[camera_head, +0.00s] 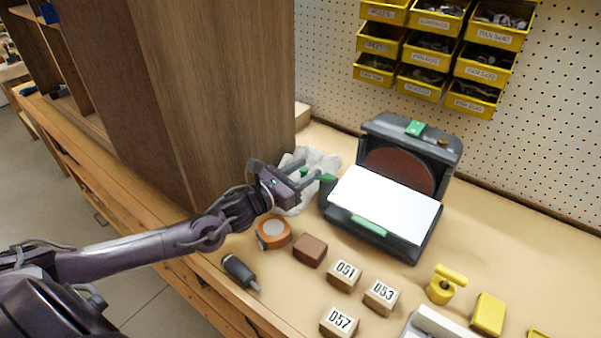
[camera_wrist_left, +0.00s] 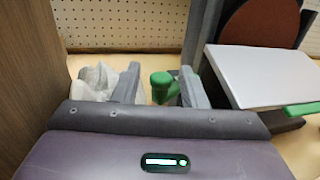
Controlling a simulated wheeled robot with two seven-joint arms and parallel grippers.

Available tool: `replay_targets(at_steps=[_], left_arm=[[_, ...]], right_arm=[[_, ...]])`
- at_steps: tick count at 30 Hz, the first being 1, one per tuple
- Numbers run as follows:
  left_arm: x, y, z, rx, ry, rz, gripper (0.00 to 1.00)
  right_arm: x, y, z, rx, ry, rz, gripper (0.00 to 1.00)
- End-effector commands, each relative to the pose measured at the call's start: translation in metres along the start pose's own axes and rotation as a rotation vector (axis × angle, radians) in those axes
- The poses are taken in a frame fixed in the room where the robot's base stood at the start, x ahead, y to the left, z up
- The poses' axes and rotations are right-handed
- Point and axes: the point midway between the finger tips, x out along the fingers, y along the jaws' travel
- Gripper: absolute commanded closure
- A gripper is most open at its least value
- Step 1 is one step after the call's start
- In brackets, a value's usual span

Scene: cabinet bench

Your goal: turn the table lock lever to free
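The machine (camera_head: 385,225) on the bench has a white table plate (camera_head: 385,205), a reddish-brown disc and a dark body. Its green lock lever (camera_head: 327,180) is on the left side, beside the plate. My left gripper (camera_head: 302,181) is at this side of the machine. In the left wrist view the green lever (camera_wrist_left: 161,84) shows between the two spread fingers of the left gripper (camera_wrist_left: 160,92), with gaps visible beside it. I cannot tell whether a finger touches it. The white plate (camera_wrist_left: 262,72) is right of the fingers. My right gripper is out of view.
A tall wooden cabinet (camera_head: 215,90) stands close on the left. A crumpled white cloth or bag (camera_head: 318,160) lies behind the gripper. An orange tape roll (camera_head: 273,232), a brown block (camera_head: 310,249), numbered blocks and yellow items lie in front. Yellow bins (camera_head: 430,50) hang on the pegboard.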

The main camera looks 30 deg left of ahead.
Motion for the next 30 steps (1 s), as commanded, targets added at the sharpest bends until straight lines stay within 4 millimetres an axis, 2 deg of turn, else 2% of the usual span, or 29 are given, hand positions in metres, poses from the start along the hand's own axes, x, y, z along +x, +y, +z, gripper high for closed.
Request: replay_targets(at_steps=[5,12,18,30], left_arm=[[-0.014,0.001,-0.002,0.003,0.004,0.0,0.61],[-0.048,0.0,-0.002,0.002,0.007,-0.002,0.61],[-0.069,0.0,-0.001,0.001,0.004,0.0,0.61],[-0.077,0.0,0.001,0.001,-0.001,-0.001,0.61]], right_arm=[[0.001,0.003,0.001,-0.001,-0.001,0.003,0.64],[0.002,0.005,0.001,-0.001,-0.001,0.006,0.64],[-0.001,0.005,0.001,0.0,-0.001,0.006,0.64],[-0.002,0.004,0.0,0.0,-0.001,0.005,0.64]])
